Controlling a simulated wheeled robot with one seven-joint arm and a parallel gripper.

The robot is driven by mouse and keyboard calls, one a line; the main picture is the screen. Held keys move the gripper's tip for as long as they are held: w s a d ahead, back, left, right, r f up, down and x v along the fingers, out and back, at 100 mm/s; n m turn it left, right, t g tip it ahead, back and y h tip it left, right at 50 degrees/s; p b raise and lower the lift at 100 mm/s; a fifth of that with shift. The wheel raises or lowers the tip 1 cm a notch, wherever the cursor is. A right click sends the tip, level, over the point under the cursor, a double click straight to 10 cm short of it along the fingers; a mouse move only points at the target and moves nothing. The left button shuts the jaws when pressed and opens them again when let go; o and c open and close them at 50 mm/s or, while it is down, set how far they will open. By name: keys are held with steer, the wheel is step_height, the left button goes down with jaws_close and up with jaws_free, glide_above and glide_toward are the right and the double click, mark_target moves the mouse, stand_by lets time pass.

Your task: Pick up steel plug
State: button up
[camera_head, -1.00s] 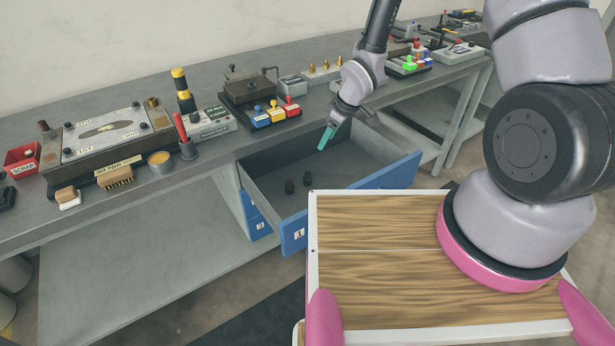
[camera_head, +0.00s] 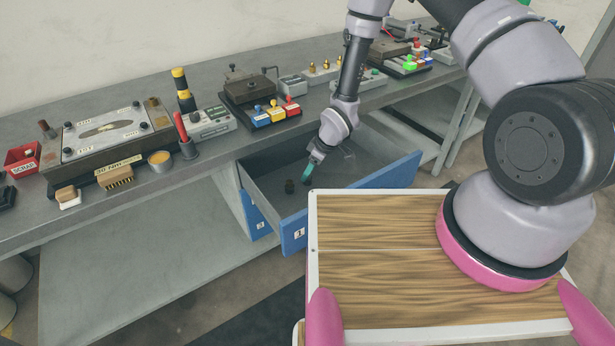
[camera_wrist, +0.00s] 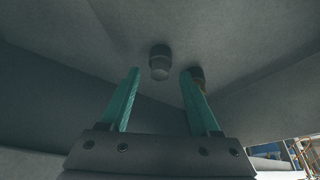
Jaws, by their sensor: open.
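In the wrist view a dark-topped grey plug (camera_wrist: 160,62), which looks like the steel one, stands on the drawer floor, just beyond and between my fingertips. A second plug (camera_wrist: 197,75) with a brassy tint is partly behind the right finger. My gripper (camera_wrist: 161,73) is open, its teal fingers apart with nothing held. In the head view my gripper (camera_head: 307,177) is tilted down inside the open drawer. One small dark plug (camera_head: 290,186) shows left of it; the other is hidden behind the fingers. I cannot tell which plug this is in the head view.
The open grey drawer has blue-fronted walls (camera_head: 294,232) close around my gripper. The workbench (camera_head: 215,150) above carries fixtures, a red scrap bin (camera_head: 22,160), brushes and colored-button boxes. The drawer floor around the plugs is otherwise clear.

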steer(key=shift+w+a+f, duration=0.1)
steer(key=shift+a+f, duration=0.05)
steer(key=shift+f, duration=0.35)
jaws_close()
steer(key=shift+r, duration=0.1)
step_height(320, 180, up, 10)
stand_by(0.3)
